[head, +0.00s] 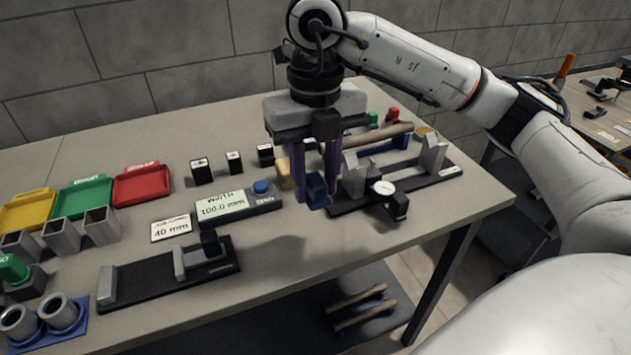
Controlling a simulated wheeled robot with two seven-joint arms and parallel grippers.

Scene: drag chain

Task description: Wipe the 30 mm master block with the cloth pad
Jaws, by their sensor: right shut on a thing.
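My right gripper (317,190) reaches down over the middle of the table. It is shut on a small dark blue piece (319,187), which may be the cloth pad; the fingers hide part of it. Three small dark blocks with pale tops stand behind the display unit: a larger one (201,171), a middle one (234,161) and one (265,154) close to the left of the gripper. Their labels are too small to read, so I cannot tell which is the 30 mm master block. A tan block (284,172) shows just left of the fingers. My left gripper is out of view.
A dial gauge fixture (433,178) stands right of the gripper. A display (221,206) reading 100.0 mm, a "40 mm" card (171,228) and a black slide fixture (140,283) lie to the left. Yellow, green and red trays (142,184) line the back left.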

